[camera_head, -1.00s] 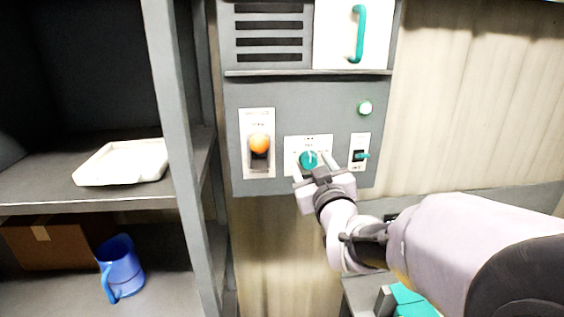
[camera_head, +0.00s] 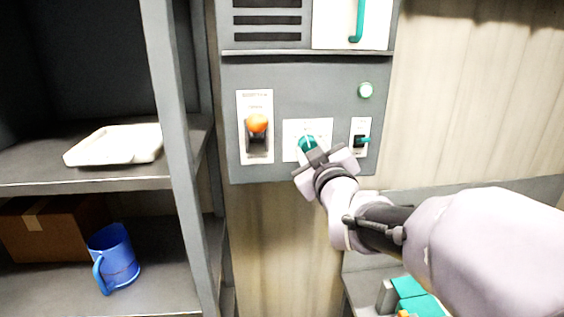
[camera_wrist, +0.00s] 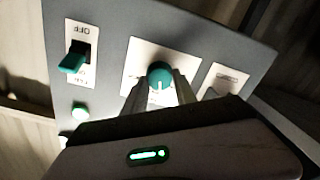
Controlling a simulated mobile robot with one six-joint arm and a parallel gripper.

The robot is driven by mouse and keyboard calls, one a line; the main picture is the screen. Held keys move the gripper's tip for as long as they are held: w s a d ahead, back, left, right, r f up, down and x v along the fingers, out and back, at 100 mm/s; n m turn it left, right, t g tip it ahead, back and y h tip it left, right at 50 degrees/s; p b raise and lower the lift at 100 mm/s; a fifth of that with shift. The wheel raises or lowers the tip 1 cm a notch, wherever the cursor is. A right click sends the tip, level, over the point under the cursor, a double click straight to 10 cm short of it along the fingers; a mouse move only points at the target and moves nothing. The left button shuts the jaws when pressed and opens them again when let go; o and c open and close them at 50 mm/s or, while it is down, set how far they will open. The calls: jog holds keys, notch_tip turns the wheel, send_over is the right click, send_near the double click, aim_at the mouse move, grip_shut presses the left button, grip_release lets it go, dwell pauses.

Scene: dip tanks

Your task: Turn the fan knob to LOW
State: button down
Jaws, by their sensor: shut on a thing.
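The fan knob (camera_head: 307,143) is a round teal knob on a white label plate (camera_head: 292,128) on the grey control panel. In the wrist view the knob (camera_wrist: 159,74) shows a pale pointer line, with the plate (camera_wrist: 141,58) around it. My gripper (camera_head: 312,150) reaches it from the lower right. In the wrist view my gripper's fingers (camera_wrist: 160,90) are on both sides of the knob, shut on it. The printed settings are too small or hidden to read, so I cannot tell which setting the pointer marks.
An orange-knobbed lever (camera_head: 257,124) is left of the knob. A teal toggle switch (camera_head: 364,140) and a green lamp (camera_head: 365,90) are on the right. A shelf at left holds a white tray (camera_head: 112,146), blue mug (camera_head: 114,258) and cardboard box (camera_head: 50,232).

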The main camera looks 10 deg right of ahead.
jog(key=n+b, duration=0.7)
jog(key=b, duration=0.3)
jog(key=shift+f+n, duration=0.15)
jog(key=shift+n, duration=0.25)
jog(key=shift+n+b, duration=0.3)
jog(key=shift+b, duration=0.15)
jog(key=shift+r+n, duration=0.2)
jog(key=shift+n, duration=0.1)
jog(key=c, duration=1)
grip_release()
jog(key=s+p, duration=0.3)
jog(key=s, duration=1.4)
jog(key=shift+s+r+p, duration=0.15)
jog(key=shift+p, duration=0.25)
